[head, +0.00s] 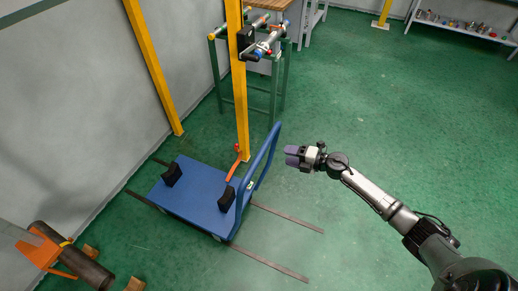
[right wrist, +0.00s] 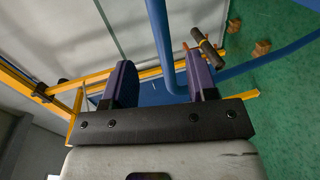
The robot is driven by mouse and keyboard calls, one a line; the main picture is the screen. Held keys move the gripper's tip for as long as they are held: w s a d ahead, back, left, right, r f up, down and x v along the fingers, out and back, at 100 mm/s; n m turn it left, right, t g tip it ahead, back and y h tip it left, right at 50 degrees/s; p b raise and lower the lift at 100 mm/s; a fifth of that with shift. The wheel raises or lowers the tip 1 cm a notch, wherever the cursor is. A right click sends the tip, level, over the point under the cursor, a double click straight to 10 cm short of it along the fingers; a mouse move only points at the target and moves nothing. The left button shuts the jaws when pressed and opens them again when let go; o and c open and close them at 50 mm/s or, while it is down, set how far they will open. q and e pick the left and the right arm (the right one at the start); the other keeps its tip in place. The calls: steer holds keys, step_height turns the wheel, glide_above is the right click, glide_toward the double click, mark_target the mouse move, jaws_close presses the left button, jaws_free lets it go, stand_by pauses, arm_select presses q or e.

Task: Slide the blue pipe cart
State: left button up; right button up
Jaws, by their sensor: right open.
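The blue pipe cart (head: 196,196) stands on the floor left of centre in the head view, with two black supports on its deck and a raised blue handle (head: 262,168) at its right end. My right gripper (head: 290,156), with purple fingers, is open and just right of the handle. In the right wrist view, the blue handle tube (right wrist: 163,45) shows between and beyond the open fingers (right wrist: 162,78). I cannot tell whether any finger touches it. Part of the blue deck shows behind. My left gripper is not in view.
Two floor rails (head: 288,218) run under the cart and out to the right. A yellow post (head: 239,105) stands just behind the cart. A dark pipe (head: 78,258) with an orange stand (head: 42,247) lies at lower left. Green floor (head: 400,130) is clear on the right.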

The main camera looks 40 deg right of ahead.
mark_target(263, 150)
steer(key=b+x, duration=0.1)
steer(key=x, duration=1)
steer(key=shift+a, duration=0.1)
steer(key=shift+w+a+f+b, duration=0.15)
steer(key=shift+w+a+b, duration=0.15)
steer(key=shift+w, duration=0.35)
steer(key=shift+c, duration=0.2)
jaws_close()
